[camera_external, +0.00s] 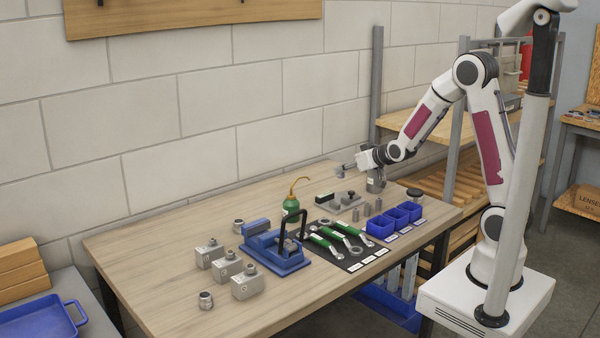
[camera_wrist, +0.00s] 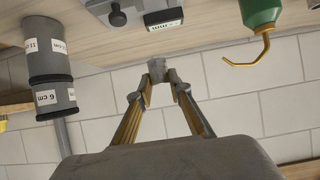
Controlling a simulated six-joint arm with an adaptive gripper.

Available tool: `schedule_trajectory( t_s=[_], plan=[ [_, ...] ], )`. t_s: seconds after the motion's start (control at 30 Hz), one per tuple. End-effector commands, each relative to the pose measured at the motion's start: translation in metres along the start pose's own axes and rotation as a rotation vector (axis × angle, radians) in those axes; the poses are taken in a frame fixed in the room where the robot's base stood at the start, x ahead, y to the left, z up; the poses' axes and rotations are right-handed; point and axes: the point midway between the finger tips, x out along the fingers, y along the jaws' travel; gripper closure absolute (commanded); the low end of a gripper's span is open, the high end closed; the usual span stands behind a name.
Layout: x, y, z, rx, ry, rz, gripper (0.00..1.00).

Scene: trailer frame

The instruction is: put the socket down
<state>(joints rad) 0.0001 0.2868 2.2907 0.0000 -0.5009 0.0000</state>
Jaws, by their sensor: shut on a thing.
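In the wrist view, my gripper (camera_wrist: 160,72) is shut on a small grey metal socket (camera_wrist: 158,66), held between the two fingertips. The wrist picture is upside down, with the table at its top and the brick wall behind the socket. In the external view, my gripper (camera_external: 350,169) is over the back right part of the wooden table (camera_external: 160,240), and the socket (camera_external: 339,171) shows small at its tip. The socket appears to be above the tabletop; the exact height is hard to tell.
A green oil can (camera_external: 291,206) with a bent spout stands left of my gripper. Dark labelled cylinders (camera_wrist: 48,75) stand close by. Blue bins (camera_external: 381,228), a black mat with wrenches (camera_external: 352,262), a blue vise (camera_external: 275,250) and metal blocks (camera_external: 247,285) occupy the table. The left table end is clear.

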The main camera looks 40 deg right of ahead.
Motion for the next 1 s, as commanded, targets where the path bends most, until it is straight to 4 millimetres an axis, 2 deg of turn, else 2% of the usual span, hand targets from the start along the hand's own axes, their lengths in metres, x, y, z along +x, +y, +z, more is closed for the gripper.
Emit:
schedule_trajectory(
  t_s=[0.17,0.37,0.7,1.0],
  plan=[
    [0.010,0.000,0.010,0.001,-0.019,0.000,1.00],
    [0.038,0.005,0.003,0.027,-0.017,0.018,1.00],
    [0.097,0.019,-0.023,0.066,-0.006,0.070,1.00],
    [0.135,0.027,-0.054,0.080,0.009,0.100,1.00]
  ],
)
